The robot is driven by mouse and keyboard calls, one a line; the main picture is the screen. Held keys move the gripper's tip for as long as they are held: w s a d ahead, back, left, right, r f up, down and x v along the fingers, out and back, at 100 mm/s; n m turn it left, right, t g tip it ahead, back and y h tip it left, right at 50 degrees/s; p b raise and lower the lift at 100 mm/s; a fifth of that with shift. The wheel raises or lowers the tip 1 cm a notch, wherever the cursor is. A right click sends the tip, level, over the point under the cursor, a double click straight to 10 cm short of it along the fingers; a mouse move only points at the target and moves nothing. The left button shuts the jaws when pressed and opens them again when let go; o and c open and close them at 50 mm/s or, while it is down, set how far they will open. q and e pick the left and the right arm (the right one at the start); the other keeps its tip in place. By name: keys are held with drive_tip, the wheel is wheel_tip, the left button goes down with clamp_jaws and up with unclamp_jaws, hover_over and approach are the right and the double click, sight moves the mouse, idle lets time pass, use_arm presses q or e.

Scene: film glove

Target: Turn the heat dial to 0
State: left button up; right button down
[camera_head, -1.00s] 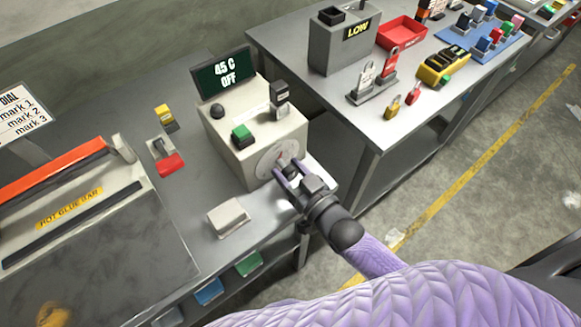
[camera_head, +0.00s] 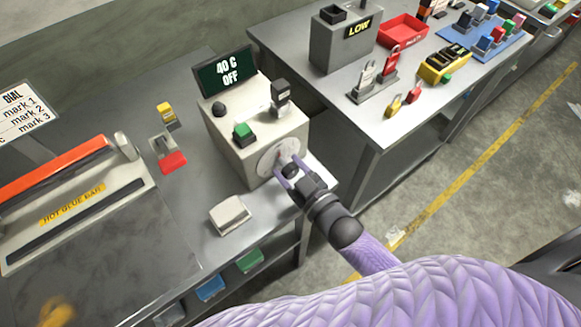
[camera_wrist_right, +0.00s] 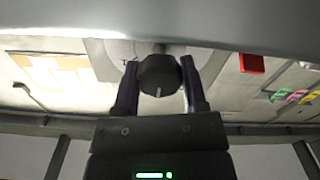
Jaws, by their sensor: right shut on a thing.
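The heat dial is a dark knob (camera_wrist_right: 158,76) on a round pale scale plate (camera_head: 277,157) on the front of a beige control box (camera_head: 235,150). The box's display (camera_head: 227,72) reads "40 C OFF". My right gripper (camera_head: 287,171) is at the dial. In the right wrist view its two fingers (camera_wrist_right: 159,85) sit on either side of the knob, shut on it. A light line marks the knob's face. The scale's numbers are too small to read. My left gripper does not show.
A green button (camera_head: 242,131) and a dark switch (camera_head: 280,92) are on the box top. A white block (camera_head: 229,215) sits in front. A second table (camera_head: 385,130) with padlocks stands right.

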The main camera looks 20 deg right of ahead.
drive_tip(key=shift+f, duration=0.1)
drive_tip(key=shift+c, duration=1.2)
unclamp_jaws()
drive_tip(key=shift+o, duration=0.5)
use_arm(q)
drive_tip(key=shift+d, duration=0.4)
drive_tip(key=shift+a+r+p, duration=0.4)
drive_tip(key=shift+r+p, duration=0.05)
use_arm(e)
drive_tip(key=v, duration=1)
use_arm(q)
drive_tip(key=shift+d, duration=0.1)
